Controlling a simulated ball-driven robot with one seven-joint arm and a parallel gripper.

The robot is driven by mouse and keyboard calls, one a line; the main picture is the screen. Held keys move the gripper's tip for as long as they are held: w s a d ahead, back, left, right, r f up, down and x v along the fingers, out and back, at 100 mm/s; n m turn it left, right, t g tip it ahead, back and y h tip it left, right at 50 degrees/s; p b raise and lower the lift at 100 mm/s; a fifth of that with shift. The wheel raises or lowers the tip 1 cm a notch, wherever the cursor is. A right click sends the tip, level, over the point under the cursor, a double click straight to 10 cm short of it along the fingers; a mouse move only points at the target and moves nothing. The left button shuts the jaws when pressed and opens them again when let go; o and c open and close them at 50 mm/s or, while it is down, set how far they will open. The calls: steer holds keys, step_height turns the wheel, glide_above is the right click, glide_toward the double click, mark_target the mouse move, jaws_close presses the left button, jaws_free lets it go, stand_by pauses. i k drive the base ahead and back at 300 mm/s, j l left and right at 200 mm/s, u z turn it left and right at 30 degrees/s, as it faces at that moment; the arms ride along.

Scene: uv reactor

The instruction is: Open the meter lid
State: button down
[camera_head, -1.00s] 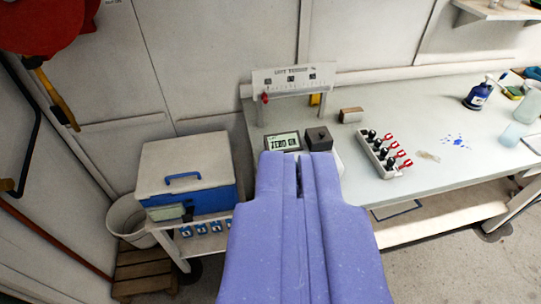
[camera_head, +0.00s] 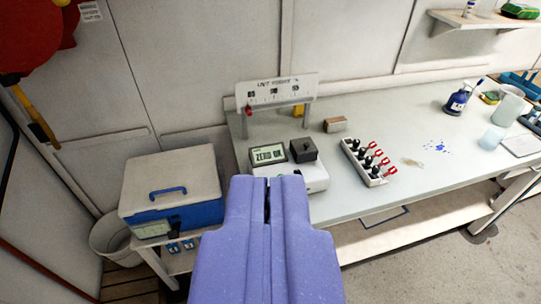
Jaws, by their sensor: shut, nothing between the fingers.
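The meter (camera_head: 315,176) is a white box near the front left edge of the bench. Its screen (camera_head: 268,155) reads roughly "ZERO OK". A dark square block with a knob on top, which looks like the meter lid (camera_head: 303,150), sits on the meter to the right of the screen and looks closed. My purple gripper (camera_head: 268,182) is shut and empty, with only a thin slit between its fingers. In the picture its tips lie just below the meter and cover part of its front. I cannot tell how far apart they are in depth.
A rack of black and red-handled pieces (camera_head: 368,162) stands right of the meter, with a small brown block (camera_head: 335,124) behind. A labelled stand (camera_head: 277,92) is at the back. A blue-and-white cooler (camera_head: 172,185) is left of the bench (camera_head: 420,118). Bottle and beakers are far right.

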mark_target(303, 150)
steer(key=i+l+u, duration=0.1)
steer(key=i, duration=0.35)
steer(key=i+l+u, duration=0.1)
steer(key=i+l, duration=0.15)
steer(key=i, duration=0.2)
steer(key=i+l+u, duration=0.15)
steer(key=i, duration=0.25)
steer(key=i+l+u, duration=0.1)
steer(key=i+l, duration=0.25)
steer(key=i, duration=0.05)
